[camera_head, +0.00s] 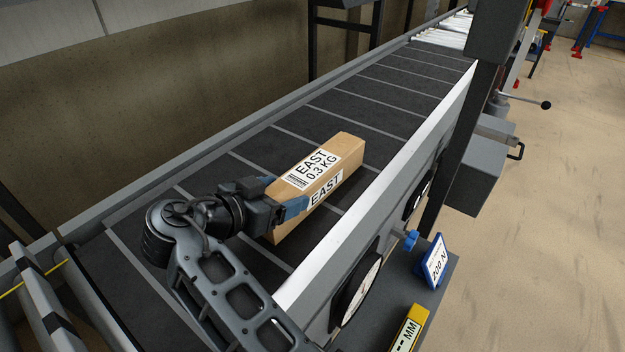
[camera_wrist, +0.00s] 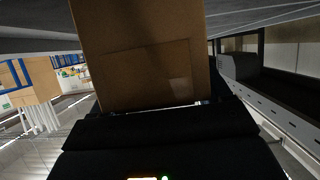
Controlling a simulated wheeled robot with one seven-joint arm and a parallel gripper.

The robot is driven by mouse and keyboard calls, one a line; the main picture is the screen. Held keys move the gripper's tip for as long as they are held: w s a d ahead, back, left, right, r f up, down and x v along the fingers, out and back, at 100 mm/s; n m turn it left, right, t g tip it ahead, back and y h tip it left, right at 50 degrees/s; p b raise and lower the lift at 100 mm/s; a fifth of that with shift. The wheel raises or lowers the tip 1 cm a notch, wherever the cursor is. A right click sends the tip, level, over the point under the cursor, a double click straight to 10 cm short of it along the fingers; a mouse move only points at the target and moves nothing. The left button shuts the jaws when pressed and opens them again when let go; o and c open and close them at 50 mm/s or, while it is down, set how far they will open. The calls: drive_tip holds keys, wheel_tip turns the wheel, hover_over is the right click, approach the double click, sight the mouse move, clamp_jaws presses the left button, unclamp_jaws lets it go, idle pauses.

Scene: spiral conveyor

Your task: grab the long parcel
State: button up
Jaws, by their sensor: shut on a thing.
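The long parcel (camera_head: 325,172) is a brown cardboard box with white labels reading "EAST" and "0.3 KG". In the head view it lies lengthwise over the dark conveyor belt. My gripper (camera_head: 280,200) is at its near end, with a blue finger against the labelled side. The gripper is shut on the parcel; the far finger is mostly hidden. In the wrist view the parcel's plain brown face (camera_wrist: 148,55) fills the upper middle, close against my gripper. I cannot tell whether the parcel touches the belt.
The slatted conveyor belt (camera_head: 385,98) runs away to the upper right between a grey rail (camera_head: 215,148) and a pale side wall (camera_head: 375,205). A blue-framed "200 N" sign (camera_head: 435,262) and a yellow "MM" gauge (camera_head: 407,330) stand outside the wall. A dark post (camera_head: 470,130) rises at right.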

drive_tip(key=shift+r, duration=0.1)
drive_tip(key=c, duration=0.6)
